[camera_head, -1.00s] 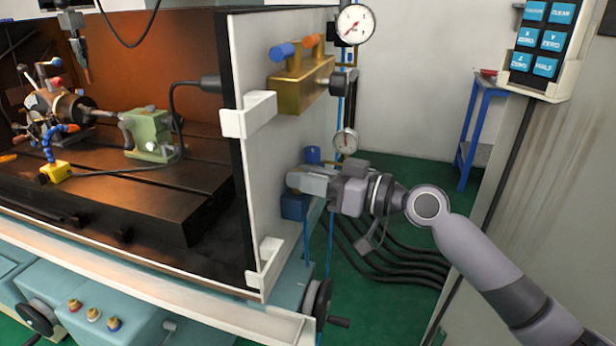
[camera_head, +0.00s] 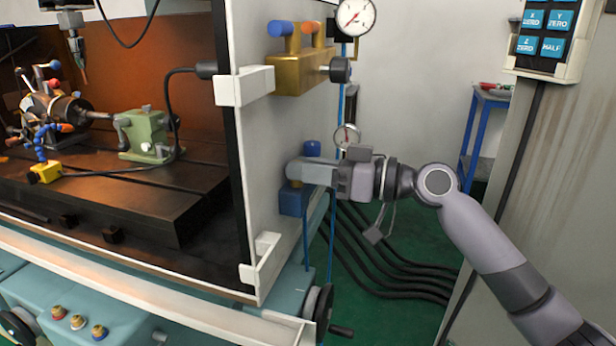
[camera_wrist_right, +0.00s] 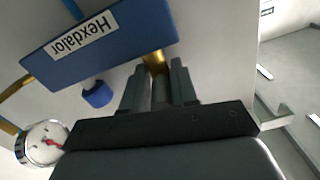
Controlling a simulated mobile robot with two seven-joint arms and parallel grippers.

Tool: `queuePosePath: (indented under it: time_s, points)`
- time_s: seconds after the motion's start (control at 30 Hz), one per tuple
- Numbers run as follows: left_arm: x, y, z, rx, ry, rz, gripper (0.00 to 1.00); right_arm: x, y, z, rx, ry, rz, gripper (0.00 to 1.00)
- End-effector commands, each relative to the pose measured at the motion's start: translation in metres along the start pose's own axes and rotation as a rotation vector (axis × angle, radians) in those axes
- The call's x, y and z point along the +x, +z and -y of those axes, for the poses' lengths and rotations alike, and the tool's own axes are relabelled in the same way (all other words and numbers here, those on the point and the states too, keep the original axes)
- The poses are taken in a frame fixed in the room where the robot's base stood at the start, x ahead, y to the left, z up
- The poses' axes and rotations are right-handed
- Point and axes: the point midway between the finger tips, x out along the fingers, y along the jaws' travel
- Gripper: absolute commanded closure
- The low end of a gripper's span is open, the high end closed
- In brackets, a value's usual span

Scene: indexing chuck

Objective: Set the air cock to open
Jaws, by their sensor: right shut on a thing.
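My right gripper (camera_head: 298,170) is at the outer side panel of the machine enclosure, just above a blue box (camera_head: 293,202). In the right wrist view the two fingers (camera_wrist_right: 160,92) are closed around a grey, rounded piece, which I take to be the handle of the air cock (camera_wrist_right: 155,62). A brass part of the cock shows just past the fingertips, beside the blue box labelled Hexdalor (camera_wrist_right: 100,42). The fingers hide most of the handle, so its exact angle cannot be told. My left gripper is not in view.
A brass block (camera_head: 288,78) with blue and orange handles is mounted above. A large gauge (camera_head: 355,16) and a smaller gauge (camera_head: 347,136) are close by. A blue knob (camera_head: 312,148) sits behind my gripper. Black hoses (camera_head: 385,262) run below; a control cabinet (camera_head: 545,170) stands at right.

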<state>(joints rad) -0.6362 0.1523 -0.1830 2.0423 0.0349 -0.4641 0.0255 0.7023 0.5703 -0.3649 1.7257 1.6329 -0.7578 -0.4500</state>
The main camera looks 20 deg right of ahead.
Motion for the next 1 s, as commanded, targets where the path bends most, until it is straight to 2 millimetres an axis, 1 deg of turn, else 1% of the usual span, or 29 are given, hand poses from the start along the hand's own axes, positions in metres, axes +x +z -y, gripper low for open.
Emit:
queuePosePath:
  time_s: [0.2,0.23,0.27,0.53,0.63,0.77,0.9,1.0]
  points:
    - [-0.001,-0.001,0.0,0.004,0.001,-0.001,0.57,0.0,0.001,0.001,0.006,-0.004,0.005,1.0]
    - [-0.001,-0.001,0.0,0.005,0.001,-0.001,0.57,0.0,0.001,0.001,0.006,-0.004,0.005,0.62]
    - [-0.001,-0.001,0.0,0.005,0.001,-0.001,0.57,0.0,0.001,0.001,0.005,-0.004,0.005,0.55]
    - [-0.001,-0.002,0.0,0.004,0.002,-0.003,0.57,0.0,0.001,0.001,0.002,-0.002,0.003,0.55]
    - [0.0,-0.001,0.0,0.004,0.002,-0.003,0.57,-0.005,0.001,0.0,0.002,-0.001,0.002,0.55]
    - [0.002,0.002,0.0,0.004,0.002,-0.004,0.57,-0.024,0.002,0.0,0.002,0.001,0.003,0.55]
    - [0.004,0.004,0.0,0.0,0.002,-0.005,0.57,-0.048,0.003,0.0,0.003,0.0,0.004,0.55]
    - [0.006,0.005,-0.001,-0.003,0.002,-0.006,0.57,-0.06,0.003,0.0,0.005,-0.001,0.005,0.55]
